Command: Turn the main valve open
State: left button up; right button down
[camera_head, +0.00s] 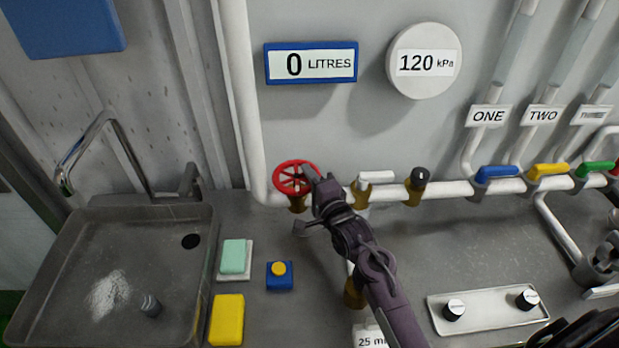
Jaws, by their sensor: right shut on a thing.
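The main valve appears to be the red handwheel (291,178) on a brass body, set on the white pipe at the middle left. My right gripper (311,182) reaches up from the lower right and is shut on the right part of the wheel's rim. The fingers hide that part of the rim. The litres display (310,63) on the wall reads 0, and the round gauge (424,60) reads 120 kPa. My left gripper is not in view.
A white-handled valve (376,178) and a black-knobbed valve (417,184) sit right of the wheel. Blue (497,172), yellow (547,170) and green (594,168) levers follow.

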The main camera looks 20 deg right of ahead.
jog(key=shift+a, duration=0.1)
jog(key=c, duration=1.4)
grip_release()
jog(key=shift+o, duration=0.2)
jog(key=s+d+b, duration=0.1)
jog(key=s+b, duration=0.1)
jog(key=s, duration=0.5)
jog(key=shift+s, duration=0.4)
